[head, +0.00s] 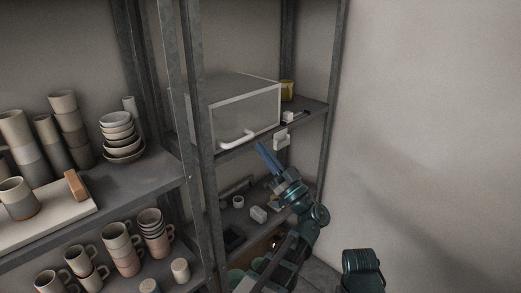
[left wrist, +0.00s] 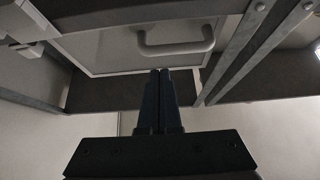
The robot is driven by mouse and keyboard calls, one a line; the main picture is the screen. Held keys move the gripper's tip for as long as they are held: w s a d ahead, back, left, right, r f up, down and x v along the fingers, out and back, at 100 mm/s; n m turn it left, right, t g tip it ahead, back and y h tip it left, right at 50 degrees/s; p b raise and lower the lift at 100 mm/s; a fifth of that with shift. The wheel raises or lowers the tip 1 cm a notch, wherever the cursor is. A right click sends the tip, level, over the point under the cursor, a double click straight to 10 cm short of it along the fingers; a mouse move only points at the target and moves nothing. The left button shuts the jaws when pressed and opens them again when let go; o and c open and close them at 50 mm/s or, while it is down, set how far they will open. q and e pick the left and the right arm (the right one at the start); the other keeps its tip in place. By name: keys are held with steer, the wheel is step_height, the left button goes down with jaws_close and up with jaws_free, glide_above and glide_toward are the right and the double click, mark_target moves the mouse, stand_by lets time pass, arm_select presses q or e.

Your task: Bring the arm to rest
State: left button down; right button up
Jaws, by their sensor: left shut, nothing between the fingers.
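My left gripper (head: 265,151) is shut and empty, its blue fingers pointing up and left in front of the right-hand shelf unit. It is just below the upper shelf, near a pale drawer box (head: 240,108) with a white handle (head: 237,139). In the left wrist view the shut fingers (left wrist: 161,72) point toward the box front, with its handle (left wrist: 176,42) above them. A dark teal part of my body (head: 362,271) shows at the bottom right. I do not make out my right gripper.
Metal posts (head: 202,130) stand left of my arm. Stacked cups (head: 64,117) and bowls (head: 118,135) fill the left shelves. Bare wall is at the right.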

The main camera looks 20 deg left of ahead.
arm_select(q)
steer(key=f+b, duration=0.2)
steer(key=d+f, duration=0.1)
steer(key=f, duration=0.1)
steer(key=shift+s+d+b, duration=0.1)
steer(key=shift+s+b, duration=0.15)
steer(key=shift+b, duration=0.15)
arm_select(e)
step_height(320, 180, down, 4)
arm_select(q)
steer(key=s+f+m+g+h+p, duration=0.5)
steer(key=f+m+h+p, duration=0.25)
steer(key=h+p, duration=0.4)
steer(key=s+d+f+m+g+h+p, duration=0.1)
steer(key=s+d+m+g+h+p, duration=0.1)
steer(key=s+d+m+h+p, duration=0.3)
steer(key=s+d+f+m+g+h+p, duration=0.2)
steer(key=s+d+p, duration=0.5)
steer(key=d, duration=0.6)
steer(key=m+g+h, duration=0.1)
steer(key=m+h, duration=0.1)
steer(key=h, duration=0.1)
steer(key=shift+d+m, duration=0.15)
steer(key=shift+m, duration=0.2)
arm_select(e)
step_height(320, 180, up, 24)
steer(key=shift+f, duration=0.15)
